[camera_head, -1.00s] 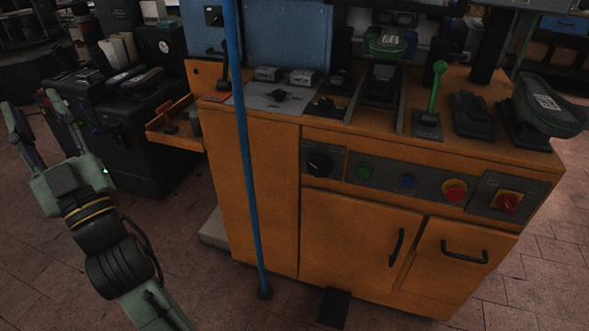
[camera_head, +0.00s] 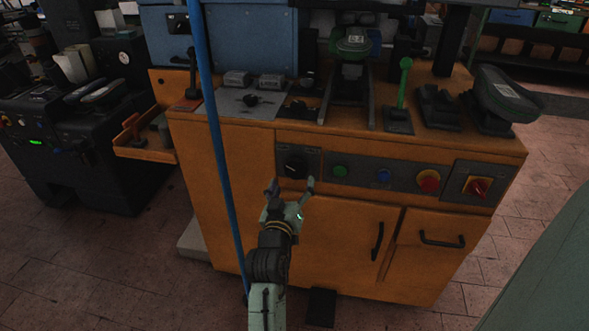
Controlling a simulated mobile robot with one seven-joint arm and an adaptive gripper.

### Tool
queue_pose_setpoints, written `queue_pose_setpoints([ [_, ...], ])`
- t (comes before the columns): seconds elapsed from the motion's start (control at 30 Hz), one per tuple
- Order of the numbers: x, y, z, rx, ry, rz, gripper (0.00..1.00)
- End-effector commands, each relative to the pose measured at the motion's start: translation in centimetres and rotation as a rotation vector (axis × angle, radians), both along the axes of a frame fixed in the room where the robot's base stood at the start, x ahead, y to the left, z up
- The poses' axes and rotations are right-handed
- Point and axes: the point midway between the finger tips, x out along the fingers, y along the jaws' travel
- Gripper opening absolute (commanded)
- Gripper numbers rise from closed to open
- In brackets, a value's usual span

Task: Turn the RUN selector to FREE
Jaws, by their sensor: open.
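A black rotary selector knob (camera_head: 294,165) with a light pointer mark sits on a grey plate at the left end of the orange machine's front control strip. Its lettering is too small to read, so I cannot tell its position name. My gripper (camera_head: 291,186) is open and empty, its two fingers pointing up toward this knob. In the picture the fingertips lie just below the knob, and the knob shows uncovered. I cannot tell the gap in depth. Another black selector (camera_head: 178,25) shows on the blue panel at the upper left.
Right of the knob are a green button (camera_head: 340,172), a blue button (camera_head: 383,177), a red button on yellow (camera_head: 428,181) and a red-yellow switch (camera_head: 478,187). A blue pole (camera_head: 219,150) stands upright left of my arm. Door handles (camera_head: 376,241) stick out below.

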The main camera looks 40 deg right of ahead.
Motion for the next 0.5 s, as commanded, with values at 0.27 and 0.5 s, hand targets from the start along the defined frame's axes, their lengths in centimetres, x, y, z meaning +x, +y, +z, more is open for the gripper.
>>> queue_pose_setpoints([
  [0.27, 3.1, -3.7, 0.2, -0.001, -0.001, -0.001, 0.74],
  [0.5, 4.2, -4.8, 0.1, -0.001, -0.001, 0.002, 0.74],
])
